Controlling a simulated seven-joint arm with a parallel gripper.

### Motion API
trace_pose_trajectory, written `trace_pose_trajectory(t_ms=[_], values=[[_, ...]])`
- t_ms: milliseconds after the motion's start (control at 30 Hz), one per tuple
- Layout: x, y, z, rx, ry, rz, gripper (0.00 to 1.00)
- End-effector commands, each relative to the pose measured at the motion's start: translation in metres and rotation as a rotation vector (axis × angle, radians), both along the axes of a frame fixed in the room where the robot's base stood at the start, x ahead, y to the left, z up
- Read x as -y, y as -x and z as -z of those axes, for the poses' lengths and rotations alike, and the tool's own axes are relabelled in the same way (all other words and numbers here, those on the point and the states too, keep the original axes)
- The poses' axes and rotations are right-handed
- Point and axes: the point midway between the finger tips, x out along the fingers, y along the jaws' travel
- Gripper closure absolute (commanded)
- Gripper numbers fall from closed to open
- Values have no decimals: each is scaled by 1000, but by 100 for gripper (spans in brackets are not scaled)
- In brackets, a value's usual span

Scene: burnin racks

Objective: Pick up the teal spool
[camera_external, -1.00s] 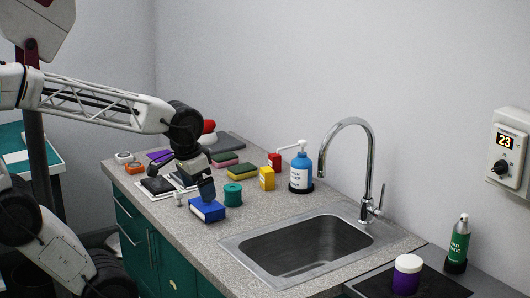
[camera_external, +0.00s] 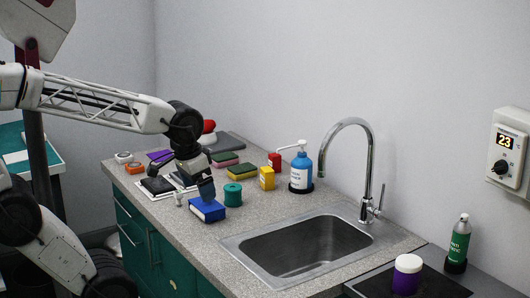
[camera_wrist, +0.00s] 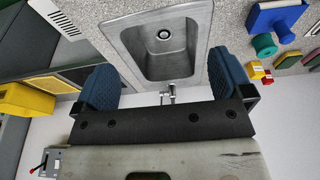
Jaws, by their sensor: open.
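The teal spool (camera_external: 233,195) stands upright on the speckled counter, just right of a blue box (camera_external: 207,210). In the wrist view the teal spool (camera_wrist: 264,46) is at the upper right, outside the space between my fingers, beside the blue box (camera_wrist: 278,17). My gripper (camera_external: 205,189) is just left of the spool in the external view, and its blue fingertip overlaps the blue box there; I cannot tell whether it touches. In the wrist view my gripper (camera_wrist: 163,80) has its two blue fingers wide apart, with nothing held between them.
A yellow box (camera_external: 267,178), a red box (camera_external: 274,161), sponges (camera_external: 242,172) and a blue pump bottle (camera_external: 301,170) stand behind the spool. The sink (camera_external: 305,246) and its tall faucet (camera_external: 370,165) are to the right. Bare counter lies between spool and sink.

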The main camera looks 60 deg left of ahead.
Motion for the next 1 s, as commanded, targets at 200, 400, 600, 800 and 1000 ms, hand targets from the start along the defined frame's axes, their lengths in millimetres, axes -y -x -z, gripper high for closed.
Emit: trace_pose_trajectory(t_ms=[200, 400, 600, 800, 1000], values=[[0, 0, 0, 0, 0, 0, 11], [0, 0, -4, 1, 0, 0, 11], [0, 0, -28, 3, 0, 0, 11], [-4, -3, -50, -5, -22, 16, 11], [-22, -18, -47, -24, -129, 100, 11]])
